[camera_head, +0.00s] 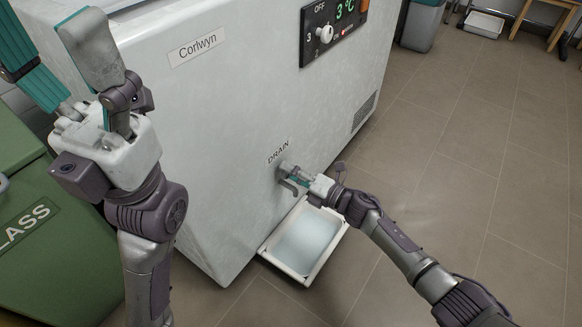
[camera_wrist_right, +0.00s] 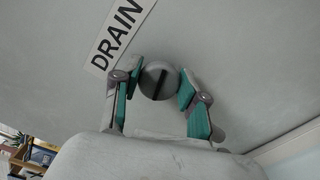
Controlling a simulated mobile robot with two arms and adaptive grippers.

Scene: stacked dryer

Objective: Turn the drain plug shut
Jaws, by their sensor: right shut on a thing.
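The drain plug (camera_wrist_right: 157,81) is a round grey knob with a dark slot, on the white freezer's wall beside the DRAIN label. In the right wrist view the slot runs nearly upright, its top leaning slightly right. My right gripper (camera_wrist_right: 158,90) is shut on the plug, with a teal-padded finger on either side. In the head view the right gripper (camera_head: 294,180) reaches the wall low on the freezer (camera_head: 220,130) and mostly hides the plug. My left gripper (camera_head: 58,55) is raised at the upper left, fingers spread wide, empty.
A white tray (camera_head: 266,252) of pale liquid lies on the floor below the drain. A green bin (camera_head: 50,250) stands at the left, close to my left arm. A control panel (camera_head: 330,30) is higher on the freezer.

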